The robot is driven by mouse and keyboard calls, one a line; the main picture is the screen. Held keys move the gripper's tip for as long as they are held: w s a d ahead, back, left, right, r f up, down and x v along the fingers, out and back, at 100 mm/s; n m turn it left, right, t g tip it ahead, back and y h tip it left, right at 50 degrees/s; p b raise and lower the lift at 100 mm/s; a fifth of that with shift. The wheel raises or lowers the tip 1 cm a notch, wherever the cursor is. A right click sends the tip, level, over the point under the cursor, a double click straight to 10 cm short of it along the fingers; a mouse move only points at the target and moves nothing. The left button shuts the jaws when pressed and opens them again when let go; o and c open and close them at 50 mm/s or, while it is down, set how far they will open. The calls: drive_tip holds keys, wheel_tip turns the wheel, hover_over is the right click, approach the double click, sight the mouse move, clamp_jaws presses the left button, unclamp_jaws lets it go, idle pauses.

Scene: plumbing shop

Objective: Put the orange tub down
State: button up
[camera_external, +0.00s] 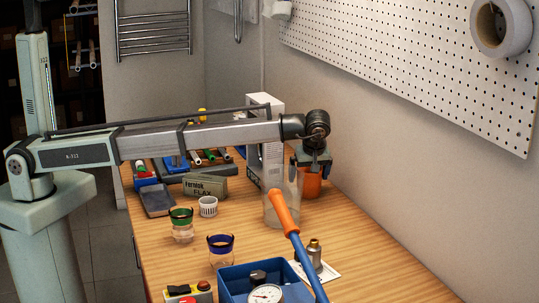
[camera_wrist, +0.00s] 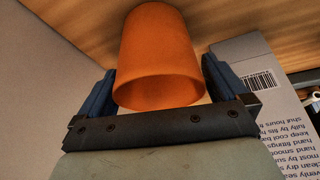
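The orange tub (camera_external: 313,184) is at the back right of the wooden bench, close to the wall. In the wrist view the orange tub (camera_wrist: 158,52) has its rim toward the camera and its far end toward the wood. My gripper (camera_external: 314,168) points down over it. Its two blue fingers (camera_wrist: 160,66) lie against opposite sides of the tub, so it looks shut on it. The tub looks upright. Its lower end is at or very near the bench top; I cannot tell whether it touches.
A clear jug (camera_external: 281,209) stands just in front of the tub. A white printed box (camera_external: 272,165) is beside it on the left. The bench (camera_external: 355,250) is bare at the right front.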

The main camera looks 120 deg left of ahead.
drive_tip(key=shift+r, duration=0.1)
drive_tip(key=v, duration=1.2)
